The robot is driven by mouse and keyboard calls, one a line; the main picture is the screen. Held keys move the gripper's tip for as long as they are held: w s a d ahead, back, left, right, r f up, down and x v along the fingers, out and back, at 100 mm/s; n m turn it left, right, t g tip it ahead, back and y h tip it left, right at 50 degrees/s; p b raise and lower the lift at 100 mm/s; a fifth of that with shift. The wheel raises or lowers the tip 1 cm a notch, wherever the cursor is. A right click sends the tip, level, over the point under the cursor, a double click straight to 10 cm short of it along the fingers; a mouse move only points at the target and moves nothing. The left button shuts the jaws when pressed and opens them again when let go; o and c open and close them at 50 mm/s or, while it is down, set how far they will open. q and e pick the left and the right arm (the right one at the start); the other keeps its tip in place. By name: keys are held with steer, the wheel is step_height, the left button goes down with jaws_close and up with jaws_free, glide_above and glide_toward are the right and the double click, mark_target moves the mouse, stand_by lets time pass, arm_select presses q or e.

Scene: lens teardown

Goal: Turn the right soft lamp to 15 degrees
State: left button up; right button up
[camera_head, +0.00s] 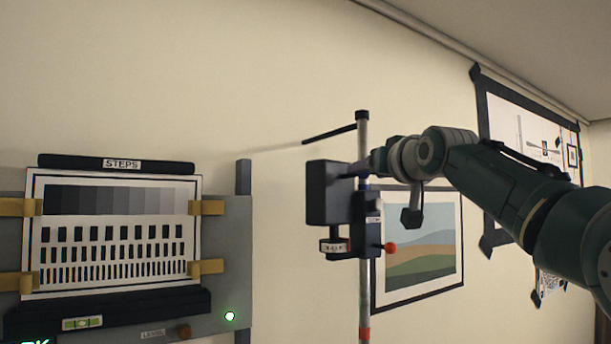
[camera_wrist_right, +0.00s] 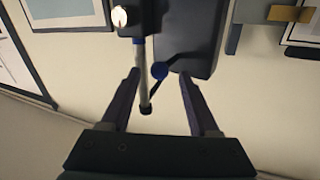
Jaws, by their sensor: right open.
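The right soft lamp appears to be the dark box-shaped head (camera_head: 329,192) on an upright pole (camera_head: 363,290) in the head view. A dark clamp block with a red knob (camera_head: 390,247) sits beside it on the pole. My right gripper (camera_head: 364,168) reaches in from the right at the lamp's upper right side. Contact cannot be told. My left gripper is out of view.
A thin black rod (camera_head: 330,133) sticks out left from the pole top. A grey board holding a STEPS test chart (camera_head: 115,232) stands at the left, with a green light (camera_head: 230,316). Framed pictures hang on the wall behind, including a landscape (camera_head: 424,250).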

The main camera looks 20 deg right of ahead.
steer(key=s+a+b, duration=0.1)
steer(key=s+b, duration=0.5)
steer(key=s, duration=0.2)
steer(key=shift+s, duration=0.35)
steer(key=shift+f, duration=0.15)
steer(key=s+a+f+n+g+y+p, duration=0.1)
steer(key=s+a+f+g+p, duration=0.2)
steer(key=f, duration=0.5)
steer(key=s+a+f+n+g+p, duration=0.1)
steer(key=s+a+f+g, duration=0.1)
steer(key=s+f, duration=0.5)
steer(key=s+a+f+n+g+y+p, duration=0.1)
steer(key=s+a+f+g+p, duration=0.2)
steer(key=f, duration=0.7)
steer(key=s+a+f+g+p, duration=0.2)
steer(key=s+f+g, duration=0.1)
steer(key=s, duration=0.9)
steer(key=s+a+f+n+g+p, duration=0.1)
steer(key=s+f+g+p, duration=0.1)
steer(key=s, duration=1)
step_height(320, 180, down, 2)
steer(key=shift+a+f+n+g, duration=0.15)
steer(key=shift+a+n+g, duration=0.2)
steer(key=shift+g, duration=0.25)
